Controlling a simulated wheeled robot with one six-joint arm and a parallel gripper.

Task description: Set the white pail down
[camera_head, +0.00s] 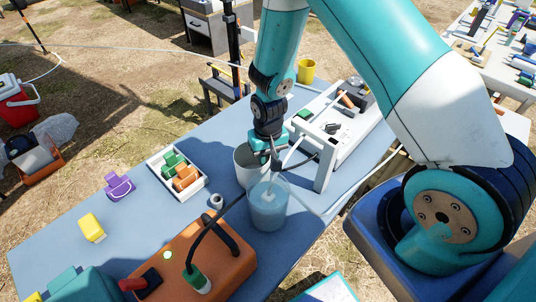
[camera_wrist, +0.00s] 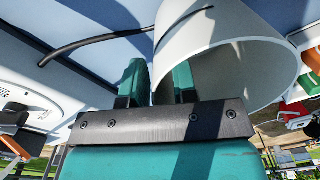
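The white pail (camera_head: 246,166) is upright at the blue table's right part, just behind a clear bucket (camera_head: 268,212) holding pale blue liquid. I cannot tell whether its base touches the table, as the bucket hides its lower front. My gripper (camera_head: 268,150) points down at the pail's rim. In the wrist view, the teal fingers (camera_wrist: 158,85) stand on either side of the white pail's wall (camera_wrist: 235,45), one outside and one inside, closed on it. A dark hose passes close to the pail and the bucket.
A white rack (camera_head: 327,165) stands close on the right. An orange case (camera_head: 225,262) lies in front. A white tray (camera_head: 158,173) with green and orange items, a purple item (camera_head: 118,188) and a yellow block (camera_head: 92,228) lie left. Table (camera_head: 135,222) between them is bare.

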